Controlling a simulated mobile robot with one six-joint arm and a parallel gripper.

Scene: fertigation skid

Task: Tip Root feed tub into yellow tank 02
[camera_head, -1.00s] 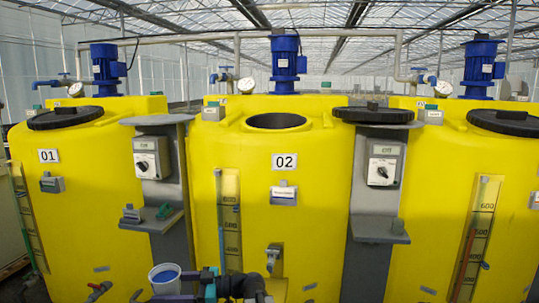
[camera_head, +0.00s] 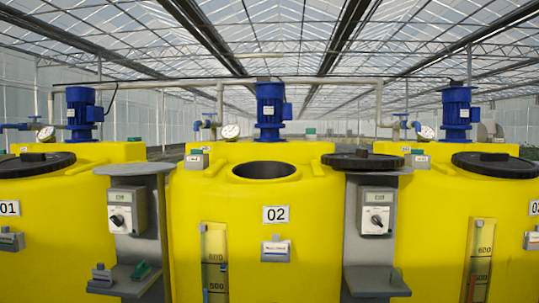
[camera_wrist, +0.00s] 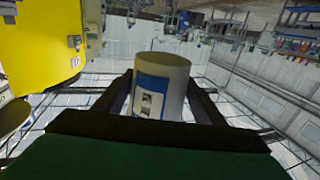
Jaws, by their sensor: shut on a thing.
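Yellow tank 02 (camera_head: 225,225) stands in the middle of the head view. Its round mouth (camera_head: 265,170) is uncovered and looks dark inside. In the wrist view my gripper (camera_wrist: 160,82) is shut on a pale tub (camera_wrist: 175,70) with a blue and white label (camera_wrist: 152,97). The label is too small to read, so I cannot confirm it is the Root feed tub. The tub's contents are hidden. My gripper and the tub are outside the head view. Part of a yellow tank (camera_wrist: 35,45) shows at the upper left of the wrist view, apart from the tub.
A black lid (camera_head: 362,161) rests on the grey post right of tank 02. A blue motor (camera_head: 270,105) stands behind the mouth. Control boxes (camera_head: 376,210) are on the grey posts. Neighbouring tanks have black lids on (camera_head: 35,164), (camera_head: 495,164).

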